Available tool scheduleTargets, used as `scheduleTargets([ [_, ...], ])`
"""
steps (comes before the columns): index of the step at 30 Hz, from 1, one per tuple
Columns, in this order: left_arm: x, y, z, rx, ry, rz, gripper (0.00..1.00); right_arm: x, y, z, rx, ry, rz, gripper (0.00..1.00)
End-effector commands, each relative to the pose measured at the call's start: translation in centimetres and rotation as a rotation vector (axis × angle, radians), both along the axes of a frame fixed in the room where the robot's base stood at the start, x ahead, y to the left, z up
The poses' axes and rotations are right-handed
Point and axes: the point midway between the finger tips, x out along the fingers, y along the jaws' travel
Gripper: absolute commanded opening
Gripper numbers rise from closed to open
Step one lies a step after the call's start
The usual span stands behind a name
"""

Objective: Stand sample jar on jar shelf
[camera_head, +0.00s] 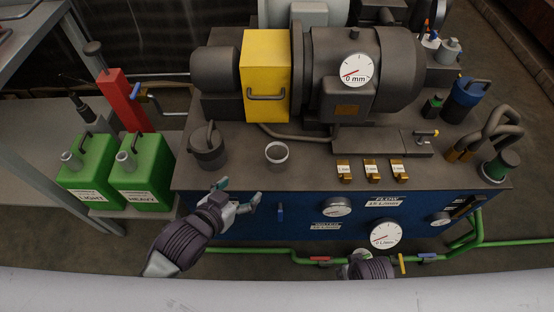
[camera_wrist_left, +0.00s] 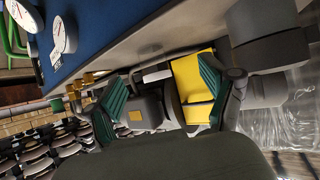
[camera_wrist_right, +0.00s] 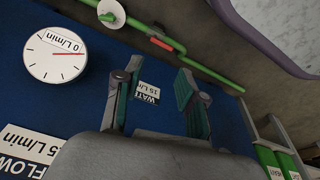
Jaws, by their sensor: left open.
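An open grey cup with a pale rim (camera_head: 277,153), possibly the sample jar, stands upright near the front edge of the dark machine top. A dark lidded pot with a handle (camera_head: 208,147) stands left of it. I cannot tell which surface is the jar shelf. My left gripper (camera_head: 246,196) is open and empty in front of the blue panel, below and left of the cup; its spread fingers show in the left wrist view (camera_wrist_left: 165,95). My right gripper (camera_wrist_right: 155,98) is open and empty before the blue panel; in the head view its fingers are mostly hidden.
A yellow guard (camera_head: 266,70) and a motor with a gauge (camera_head: 356,70) fill the machine's back. Brass blocks (camera_head: 371,170) sit at the front edge. Green cans (camera_head: 142,172) stand left. A green pipe (camera_head: 275,250) runs low in front. Bottles (camera_head: 462,98) stand right.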

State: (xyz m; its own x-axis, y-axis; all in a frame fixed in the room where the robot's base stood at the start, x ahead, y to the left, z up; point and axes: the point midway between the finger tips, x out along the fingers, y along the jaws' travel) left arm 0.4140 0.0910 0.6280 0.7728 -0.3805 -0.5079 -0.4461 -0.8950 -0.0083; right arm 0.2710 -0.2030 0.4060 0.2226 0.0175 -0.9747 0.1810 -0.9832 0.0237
Motion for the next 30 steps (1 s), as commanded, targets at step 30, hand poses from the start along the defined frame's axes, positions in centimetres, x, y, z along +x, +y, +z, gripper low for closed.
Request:
scheduleTargets([
  [30, 9.5, -7.4, -3.3, -0.076, -0.121, -0.096, 0.83, 1.1, 0.1, 3.1, 0.002, -0.029, -0.004, 0.40],
])
